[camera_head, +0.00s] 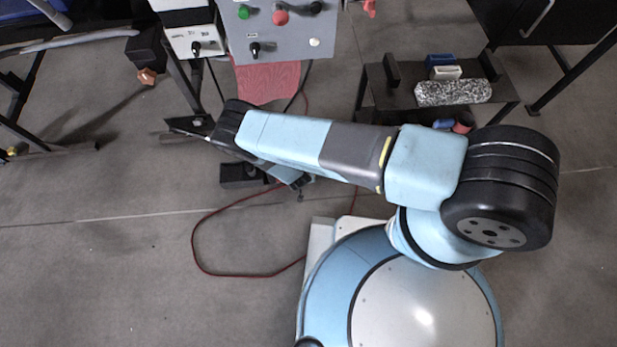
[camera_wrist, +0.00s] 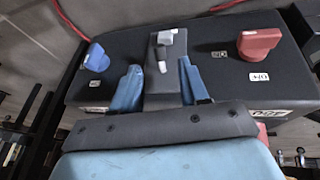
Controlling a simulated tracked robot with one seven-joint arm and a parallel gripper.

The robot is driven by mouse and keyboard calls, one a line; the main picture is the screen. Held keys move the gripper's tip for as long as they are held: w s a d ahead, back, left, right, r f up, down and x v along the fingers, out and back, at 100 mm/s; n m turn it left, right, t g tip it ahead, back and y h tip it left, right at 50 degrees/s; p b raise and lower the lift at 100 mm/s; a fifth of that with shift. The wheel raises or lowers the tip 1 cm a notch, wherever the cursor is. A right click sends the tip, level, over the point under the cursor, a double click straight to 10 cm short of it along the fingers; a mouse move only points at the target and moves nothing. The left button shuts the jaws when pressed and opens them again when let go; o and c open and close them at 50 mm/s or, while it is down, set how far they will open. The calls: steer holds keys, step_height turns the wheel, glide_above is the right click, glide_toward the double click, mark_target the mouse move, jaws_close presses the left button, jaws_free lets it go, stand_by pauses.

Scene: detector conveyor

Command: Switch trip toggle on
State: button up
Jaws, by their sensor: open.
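In the wrist view a dark panel box (camera_wrist: 225,75) fills the middle. A small grey toggle lever (camera_wrist: 167,38) with a pale tip stands on it near the top centre. My gripper (camera_wrist: 160,68) has two blue fingers spread apart, one on each side of the dark strip just below the toggle. The fingers hold nothing. I cannot tell whether they touch the panel. The label by the toggle is too small to read. In the head view my arm hides most of the gripper and toggle area.
A blue knob (camera_wrist: 97,58) and a red knob (camera_wrist: 260,43) flank the toggle. In the head view a grey control panel (camera_head: 283,40) stands at the top, and a low dark bench (camera_head: 385,100) stands at right. A red cable (camera_head: 235,274) loops over open floor.

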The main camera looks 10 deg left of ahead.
steer(key=shift+x, duration=2.25)
jaws_close()
